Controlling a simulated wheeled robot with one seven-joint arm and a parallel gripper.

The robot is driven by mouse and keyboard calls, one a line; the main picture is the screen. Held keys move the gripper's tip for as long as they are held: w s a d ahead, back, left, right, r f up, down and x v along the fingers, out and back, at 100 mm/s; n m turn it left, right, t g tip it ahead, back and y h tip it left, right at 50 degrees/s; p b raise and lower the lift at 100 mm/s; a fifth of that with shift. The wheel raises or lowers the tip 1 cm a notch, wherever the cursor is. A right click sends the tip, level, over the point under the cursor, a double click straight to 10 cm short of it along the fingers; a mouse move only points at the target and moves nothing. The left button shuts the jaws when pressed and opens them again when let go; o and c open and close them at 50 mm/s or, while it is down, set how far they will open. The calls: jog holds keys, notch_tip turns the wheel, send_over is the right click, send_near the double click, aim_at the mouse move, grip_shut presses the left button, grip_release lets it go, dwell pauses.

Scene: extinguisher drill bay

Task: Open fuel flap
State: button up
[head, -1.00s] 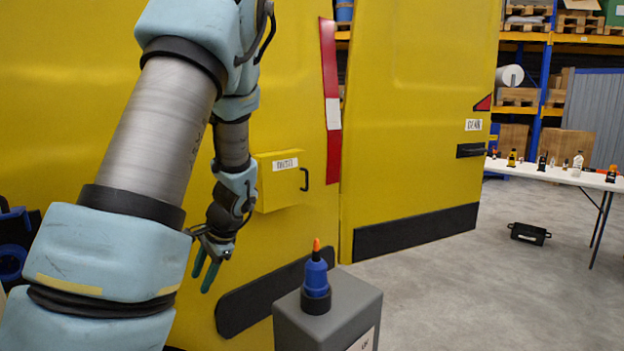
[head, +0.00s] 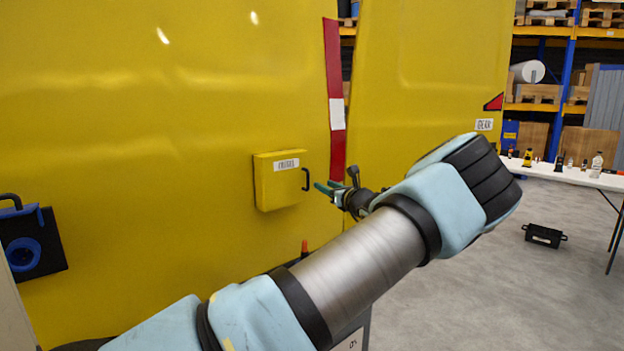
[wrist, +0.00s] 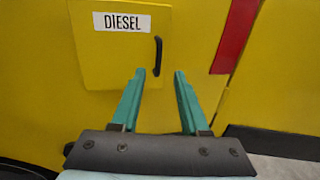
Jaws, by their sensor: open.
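The fuel flap (head: 277,190) is a yellow square box-like door on the yellow vehicle side, and it looks closed. In the wrist view the flap (wrist: 115,55) carries a white label reading DIESEL. Its black handle (head: 306,179) is a small upright bar near the right edge; it also shows in the wrist view (wrist: 157,56). My gripper (head: 326,187) is just right of the handle in the head view. In the wrist view my gripper (wrist: 164,74) has its green fingers apart and empty, with the handle ahead, slightly left of the gap's middle. I see no contact.
A grey pedestal (head: 352,335) with an orange-tipped item (head: 304,246) stands below, mostly hidden by my arm. A blue socket on a black plate (head: 30,245) is at left. A white table (head: 590,179) and a black case (head: 543,236) are at right, with open floor between.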

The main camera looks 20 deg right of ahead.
aim_at(290, 182)
jog(key=p+x, duration=0.3)
jog(key=x, duration=0.6)
jog(key=shift+c, duration=0.2)
grip_shut()
dwell(1.1)
